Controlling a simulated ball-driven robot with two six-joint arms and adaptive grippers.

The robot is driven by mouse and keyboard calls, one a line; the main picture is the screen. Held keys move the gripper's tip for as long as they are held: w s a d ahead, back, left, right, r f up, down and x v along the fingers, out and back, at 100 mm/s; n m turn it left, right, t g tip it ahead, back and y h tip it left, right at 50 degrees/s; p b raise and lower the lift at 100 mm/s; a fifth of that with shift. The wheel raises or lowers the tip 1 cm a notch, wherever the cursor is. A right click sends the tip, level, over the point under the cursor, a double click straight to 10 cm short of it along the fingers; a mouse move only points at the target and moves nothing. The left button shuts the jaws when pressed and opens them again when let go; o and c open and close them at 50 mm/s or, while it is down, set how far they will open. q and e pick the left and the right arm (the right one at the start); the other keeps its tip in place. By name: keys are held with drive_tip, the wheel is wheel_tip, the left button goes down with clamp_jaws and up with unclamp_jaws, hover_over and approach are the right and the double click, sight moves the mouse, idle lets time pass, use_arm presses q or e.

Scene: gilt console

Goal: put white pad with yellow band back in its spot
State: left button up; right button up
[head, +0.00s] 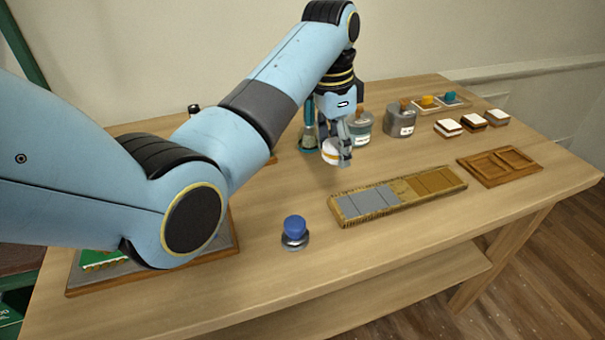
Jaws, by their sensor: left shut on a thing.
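My left gripper (341,151) reaches over the table from the left and is shut on the white pad with a yellow band (329,152). The pad looks round and partly hidden by the fingers. It appears to be held above the tabletop, behind the left end of a long woven-edged tray (341,218). That tray has grey squares on its left part and brown squares on its right. Which place is the pad's own spot I cannot tell. My right gripper is not in view.
A blue-topped round knob (295,229) stands in front. Grey stoppered bottles (400,121) stand behind the gripper. A brown two-compartment tray (499,167) and several small layered blocks (473,122) are at right. A tray with yellow and teal pieces (452,98) lies at the back.

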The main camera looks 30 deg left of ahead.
sight(279, 201)
use_arm(q)
drive_tip(key=shift+a, duration=0.25)
drive_tip(key=s+a+f, duration=0.1)
drive_tip(key=a, duration=0.1)
drive_tip(key=s+a+f+p, duration=0.1)
drive_tip(key=s+a, duration=0.1)
drive_tip(key=s+a+f+p, duration=0.1)
drive_tip(key=a+f, duration=0.1)
drive_tip(key=shift+s+a, duration=0.15)
drive_tip(key=shift+s, duration=0.2)
drive_tip(key=s+a+f, duration=0.1)
drive_tip(key=a+f, duration=0.1)
drive_tip(key=shift+s+a+f, duration=0.15)
drive_tip(key=shift+s+a, duration=0.2)
drive_tip(key=shift+s, duration=0.05)
drive_tip(key=shift+s+a+f, duration=0.1)
drive_tip(key=shift+f, duration=0.15)
wheel_tip(279, 201, down, 4)
drive_tip(key=shift+r, duration=0.2)
drive_tip(key=shift+f, duration=0.1)
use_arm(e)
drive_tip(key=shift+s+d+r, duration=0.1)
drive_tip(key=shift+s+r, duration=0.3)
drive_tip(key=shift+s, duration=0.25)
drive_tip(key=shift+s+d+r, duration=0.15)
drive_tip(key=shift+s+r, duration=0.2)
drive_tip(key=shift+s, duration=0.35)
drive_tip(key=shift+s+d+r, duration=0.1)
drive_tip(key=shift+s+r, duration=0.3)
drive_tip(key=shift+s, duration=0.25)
